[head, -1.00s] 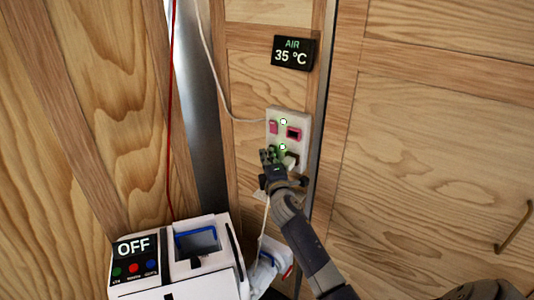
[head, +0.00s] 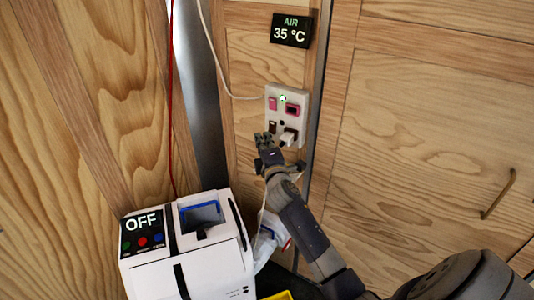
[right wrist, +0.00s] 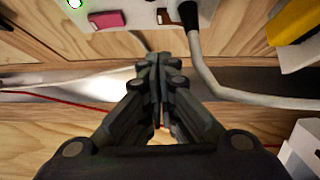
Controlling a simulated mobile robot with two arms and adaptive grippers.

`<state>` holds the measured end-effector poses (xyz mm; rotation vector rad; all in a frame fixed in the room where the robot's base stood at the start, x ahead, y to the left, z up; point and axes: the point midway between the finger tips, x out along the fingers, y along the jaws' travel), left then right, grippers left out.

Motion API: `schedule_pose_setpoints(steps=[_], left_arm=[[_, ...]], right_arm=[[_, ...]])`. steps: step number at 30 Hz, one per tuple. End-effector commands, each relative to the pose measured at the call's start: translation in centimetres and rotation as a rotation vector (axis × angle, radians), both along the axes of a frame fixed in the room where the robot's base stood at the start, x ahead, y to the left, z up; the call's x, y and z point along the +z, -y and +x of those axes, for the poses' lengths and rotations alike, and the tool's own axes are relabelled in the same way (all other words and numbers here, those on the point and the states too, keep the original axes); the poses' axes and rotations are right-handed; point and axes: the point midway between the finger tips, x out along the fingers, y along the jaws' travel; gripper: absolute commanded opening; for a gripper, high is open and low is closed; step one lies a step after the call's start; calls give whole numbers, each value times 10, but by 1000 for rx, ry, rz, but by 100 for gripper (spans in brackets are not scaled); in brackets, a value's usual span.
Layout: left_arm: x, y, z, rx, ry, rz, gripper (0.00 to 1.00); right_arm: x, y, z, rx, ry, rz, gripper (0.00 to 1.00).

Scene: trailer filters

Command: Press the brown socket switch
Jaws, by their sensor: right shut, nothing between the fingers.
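The white socket panel (head: 301,100) is on the wooden wall in the head view. Its brown switch (head: 272,127) is at the lower left, below a pink switch (head: 272,103). The upper indicator light (head: 282,98) glows green; the lower one (head: 282,123) is dark. My left gripper is out of view.
A white machine (head: 190,260) with an OFF display (head: 141,222) stands at the lower left. A temperature display (head: 291,30) reads 35 °C above the panel. A white cable (head: 218,65) and a red cable (head: 170,100) hang nearby.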

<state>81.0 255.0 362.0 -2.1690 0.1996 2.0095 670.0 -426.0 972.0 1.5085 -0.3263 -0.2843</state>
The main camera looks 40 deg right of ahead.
Motion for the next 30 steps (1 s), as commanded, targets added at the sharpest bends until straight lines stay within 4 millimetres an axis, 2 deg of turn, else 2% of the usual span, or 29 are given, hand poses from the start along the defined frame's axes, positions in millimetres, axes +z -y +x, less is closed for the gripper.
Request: schedule_pose_setpoints(steps=[7, 13, 18, 30], left_arm=[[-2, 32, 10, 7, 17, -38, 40], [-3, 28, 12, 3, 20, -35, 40], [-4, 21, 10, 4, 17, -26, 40], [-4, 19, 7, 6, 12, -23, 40]], right_arm=[[2, -16, -36, 3, 0, 0, 0], [5, -25, -58, 2, 0, 1, 0], [6, -28, -66, 2, 1, 1, 0], [7, -28, -66, 1, 1, 1, 0]])
